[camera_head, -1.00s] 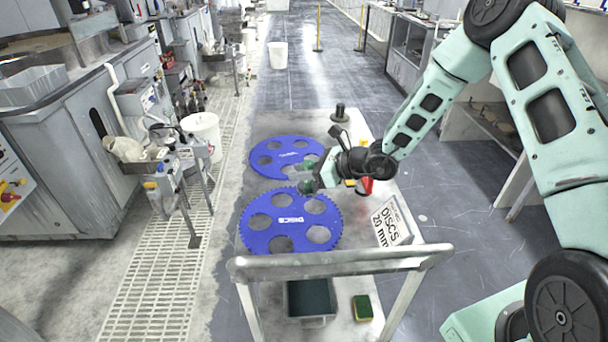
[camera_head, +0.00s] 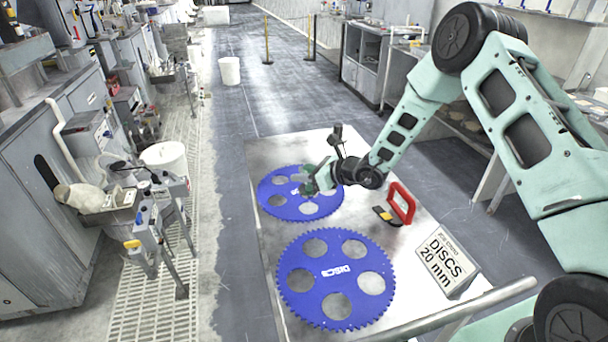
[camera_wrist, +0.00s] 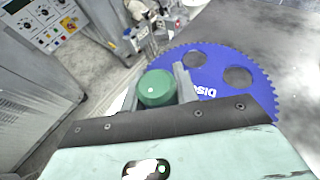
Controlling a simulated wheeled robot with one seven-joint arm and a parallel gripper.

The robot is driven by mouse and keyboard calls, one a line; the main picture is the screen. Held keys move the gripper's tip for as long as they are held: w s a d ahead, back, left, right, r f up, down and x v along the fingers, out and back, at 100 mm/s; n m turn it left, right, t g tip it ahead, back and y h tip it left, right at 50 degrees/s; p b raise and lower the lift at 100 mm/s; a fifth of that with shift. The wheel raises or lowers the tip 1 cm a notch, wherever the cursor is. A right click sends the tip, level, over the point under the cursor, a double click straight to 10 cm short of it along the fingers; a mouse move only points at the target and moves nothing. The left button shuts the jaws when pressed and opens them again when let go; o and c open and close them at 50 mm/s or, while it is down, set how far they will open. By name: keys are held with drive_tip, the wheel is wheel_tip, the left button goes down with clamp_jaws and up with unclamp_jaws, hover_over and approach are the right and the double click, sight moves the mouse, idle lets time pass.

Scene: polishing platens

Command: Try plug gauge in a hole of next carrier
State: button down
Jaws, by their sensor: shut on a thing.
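Two blue toothed carriers with round holes lie flat on the cart top. The near carrier (camera_head: 323,289) has a white label in its middle. The far carrier (camera_head: 283,212) is partly covered by my gripper (camera_head: 311,184). In the wrist view, my gripper (camera_wrist: 158,86) is shut on the plug gauge (camera_wrist: 156,88), whose round green end shows between the fingers. The gauge is over or at the left part of the far carrier, which also shows in the wrist view (camera_wrist: 222,92). The gauge's lower end is hidden, so I cannot tell whether it is in a hole.
A red C-shaped frame (camera_head: 410,203) and a yellow-and-black block (camera_head: 386,215) are right of the far carrier. A sign reading "DISCS 20 mm" (camera_head: 447,263) stands at the cart's right. A metal rail (camera_head: 470,307) crosses the cart's near end.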

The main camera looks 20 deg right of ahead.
sight(304, 191)
drive_tip(key=shift+b, duration=0.4)
drive_tip(key=shift+f+b, duration=2.35)
drive_tip(key=shift+f, duration=0.35)
drive_tip(key=shift+f+b, duration=0.3)
drive_tip(key=c, duration=1.2)
unclamp_jaws()
drive_tip(key=shift+o, duration=1)
drive_tip(key=shift+f, duration=0.1)
drive_tip(key=shift+s, duration=0.1)
drive_tip(key=b+v, duration=0.2)
drive_tip(key=v, duration=1.5)
drive_tip(key=shift+d, duration=0.2)
